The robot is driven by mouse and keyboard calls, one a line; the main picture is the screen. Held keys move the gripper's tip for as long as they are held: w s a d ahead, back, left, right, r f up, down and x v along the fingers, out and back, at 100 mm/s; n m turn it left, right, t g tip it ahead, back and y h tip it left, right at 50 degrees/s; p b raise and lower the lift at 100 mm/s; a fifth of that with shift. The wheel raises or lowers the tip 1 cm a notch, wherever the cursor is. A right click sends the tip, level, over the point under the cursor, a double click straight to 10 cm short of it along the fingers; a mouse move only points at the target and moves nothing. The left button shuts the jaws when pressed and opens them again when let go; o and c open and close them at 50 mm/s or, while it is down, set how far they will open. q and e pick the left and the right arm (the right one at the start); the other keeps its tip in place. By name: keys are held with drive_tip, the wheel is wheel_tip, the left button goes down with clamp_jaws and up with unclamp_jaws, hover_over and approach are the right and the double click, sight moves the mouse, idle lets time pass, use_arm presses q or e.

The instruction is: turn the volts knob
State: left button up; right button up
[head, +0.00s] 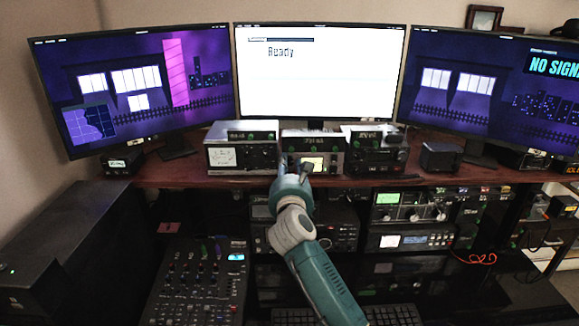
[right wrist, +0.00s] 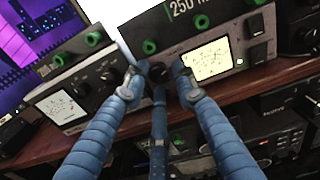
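The middle tuner unit (head: 336,141) stands on the shelf under the centre monitor. In the right wrist view this unit (right wrist: 218,33) shows a "250" display, green posts and a lit meter. A dark round knob (right wrist: 158,72) sits left of the meter. No "volts" label is readable. My right gripper (right wrist: 157,82) has blue fingers spread around that knob, with visible gaps; whether any finger touches it is unclear. In the head view my right gripper (head: 304,170) is at the front of the unit and hides the knob. My left gripper is not in view.
Similar units stand close on the left (head: 240,150) and right (head: 373,150). The brown shelf edge (head: 190,174) runs just below the gripper. Radio gear (head: 410,205) and a mixer (head: 195,280) sit below. Three monitors stand behind.

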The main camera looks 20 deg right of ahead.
drive_tip(key=shift+s, duration=0.1)
drive_tip(key=v, duration=1.2)
drive_tip(key=shift+r, duration=0.1)
